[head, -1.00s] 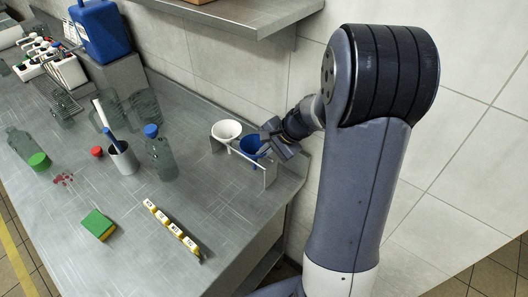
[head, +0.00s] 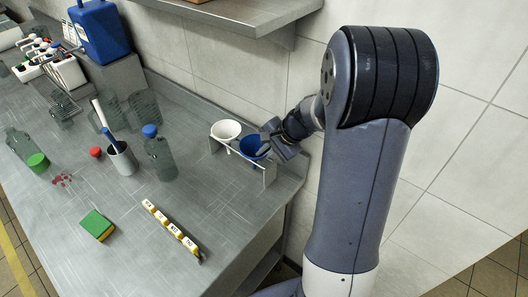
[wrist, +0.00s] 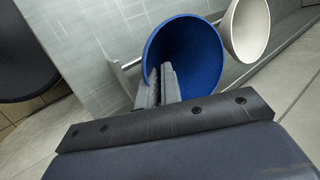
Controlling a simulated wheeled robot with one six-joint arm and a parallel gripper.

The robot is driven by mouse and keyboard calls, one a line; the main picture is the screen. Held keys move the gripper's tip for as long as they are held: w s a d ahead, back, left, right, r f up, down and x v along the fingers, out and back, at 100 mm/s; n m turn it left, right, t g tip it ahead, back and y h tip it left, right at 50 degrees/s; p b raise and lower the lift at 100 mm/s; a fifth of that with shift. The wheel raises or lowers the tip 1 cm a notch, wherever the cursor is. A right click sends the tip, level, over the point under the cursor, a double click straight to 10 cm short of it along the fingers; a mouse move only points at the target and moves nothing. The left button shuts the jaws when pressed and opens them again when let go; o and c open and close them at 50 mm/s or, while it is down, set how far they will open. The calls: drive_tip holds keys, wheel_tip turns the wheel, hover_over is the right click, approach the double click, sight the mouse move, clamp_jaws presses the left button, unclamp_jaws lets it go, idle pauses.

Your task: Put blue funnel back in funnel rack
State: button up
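The blue funnel (head: 249,148) sits upright in the right-hand place of the funnel rack (head: 269,176), next to the white funnel (head: 226,130). My gripper (head: 266,145) is at the blue funnel's right rim. In the wrist view, the fingers (wrist: 158,82) are close together across the rim of the blue funnel (wrist: 200,58), one inside the cone and one outside, so they look shut on its wall. The white funnel (wrist: 247,28) stands just beyond it. The blue funnel's lower part is hidden in the wrist view.
The rack stands near the bench's right end, by the tiled wall. A shelf (head: 240,18) overhangs behind.

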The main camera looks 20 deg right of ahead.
drive_tip(key=shift+o, duration=1.4)
drive_tip(key=shift+w+d+f, duration=0.15)
drive_tip(key=shift+d+f, duration=0.05)
drive_tip(key=shift+d, duration=0.05)
drive_tip(key=shift+o, duration=1.1)
drive_tip(key=shift+r, duration=0.1)
drive_tip(key=shift+o, duration=0.3)
drive_tip(key=shift+a, duration=0.1)
drive_tip(key=o, duration=0.3)
drive_tip(key=shift+o, duration=0.2)
drive_tip(key=shift+r, duration=0.1)
drive_tip(key=shift+r+p, duration=2.75)
drive_tip(key=shift+r, duration=0.75)
drive_tip(key=shift+f, duration=0.1)
drive_tip(key=shift+f+b, duration=2.7)
drive_tip(key=shift+f, duration=0.8)
